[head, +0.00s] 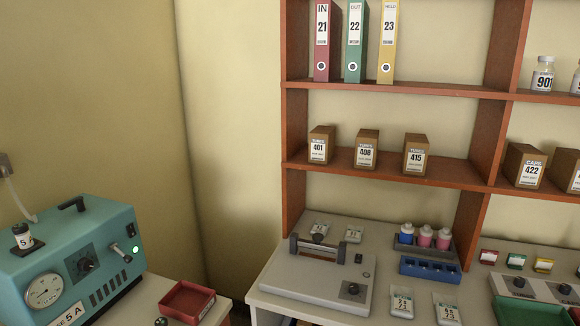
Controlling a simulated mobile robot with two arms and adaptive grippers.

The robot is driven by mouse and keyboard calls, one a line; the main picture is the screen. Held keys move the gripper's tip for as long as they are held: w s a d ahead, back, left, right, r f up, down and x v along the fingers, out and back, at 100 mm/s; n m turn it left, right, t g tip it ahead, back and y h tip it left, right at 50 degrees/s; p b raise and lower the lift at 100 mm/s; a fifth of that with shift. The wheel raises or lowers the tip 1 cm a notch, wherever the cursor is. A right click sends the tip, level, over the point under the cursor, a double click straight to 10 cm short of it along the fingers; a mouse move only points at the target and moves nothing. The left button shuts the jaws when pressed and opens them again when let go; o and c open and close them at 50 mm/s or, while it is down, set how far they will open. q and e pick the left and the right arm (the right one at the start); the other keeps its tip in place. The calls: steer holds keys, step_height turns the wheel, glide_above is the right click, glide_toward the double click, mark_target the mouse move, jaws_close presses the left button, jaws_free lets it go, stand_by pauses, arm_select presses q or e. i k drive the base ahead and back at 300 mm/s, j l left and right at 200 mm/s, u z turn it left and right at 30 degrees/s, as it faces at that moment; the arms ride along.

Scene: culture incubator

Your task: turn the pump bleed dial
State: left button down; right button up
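A teal box-shaped device, which looks like the pump (110,229), stands on the bench at the left. I cannot read any marking that names the dial as the bleed dial. The dial is unobstructed. The pump's lower left is cut off by the picture edge. Neither of my grippers is in view.
A gap separates this bench from the right bench, where a grey device (300,284) has another black knob (352,289).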

mark_target(85, 263)
steer(key=j+u, duration=0.15)
steer(key=u, duration=1.2)
steer(key=k+j, duration=0.05)
